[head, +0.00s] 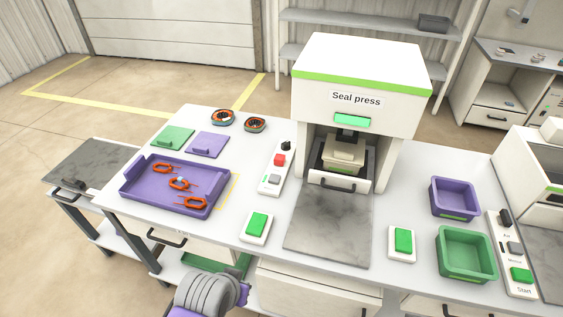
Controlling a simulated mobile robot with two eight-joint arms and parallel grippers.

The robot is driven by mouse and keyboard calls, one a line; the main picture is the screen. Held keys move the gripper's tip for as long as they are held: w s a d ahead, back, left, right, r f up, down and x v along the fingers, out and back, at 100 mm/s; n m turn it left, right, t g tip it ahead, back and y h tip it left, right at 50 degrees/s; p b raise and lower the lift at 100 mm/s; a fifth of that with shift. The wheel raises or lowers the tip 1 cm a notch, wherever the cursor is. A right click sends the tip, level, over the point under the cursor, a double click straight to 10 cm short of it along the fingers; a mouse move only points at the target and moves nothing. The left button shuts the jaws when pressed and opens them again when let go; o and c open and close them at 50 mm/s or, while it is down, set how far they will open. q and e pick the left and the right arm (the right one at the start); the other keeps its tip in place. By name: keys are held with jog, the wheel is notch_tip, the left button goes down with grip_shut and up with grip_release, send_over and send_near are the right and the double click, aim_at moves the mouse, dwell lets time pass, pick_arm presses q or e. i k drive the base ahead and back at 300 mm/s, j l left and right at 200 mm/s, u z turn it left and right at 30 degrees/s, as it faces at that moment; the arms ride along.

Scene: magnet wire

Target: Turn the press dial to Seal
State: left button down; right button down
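The seal press (355,90) is a white machine with a green stripe, standing at the back of the white table. A narrow white control panel (268,184) lies just left of it. At the panel's far end is a small black dial (286,146); its pointer and lettering are too small to read. A red button (279,160) and a grey switch (274,179) sit below the dial. A beige block (343,153) is inside the press opening. Neither gripper's fingers can be made out; only a grey and purple part of my arm shows at the bottom edge.
A purple tray (140,199) with several orange wire coils is at the left. Green buttons (257,224) (403,241) flank the grey plate (328,232) before the press. Purple (455,211) and green bins (467,271) stand at the right, beside a second panel (513,262).

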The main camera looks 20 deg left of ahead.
aim_at(286, 145)
jog(key=i+j+u, duration=0.1)
jog(key=j, duration=0.35)
jog(key=i+j+u, duration=0.1)
jog(key=j, duration=0.3)
jog(key=i+j+u, duration=0.1)
jog(key=i+j, duration=0.15)
jog(key=j, duration=0.15)
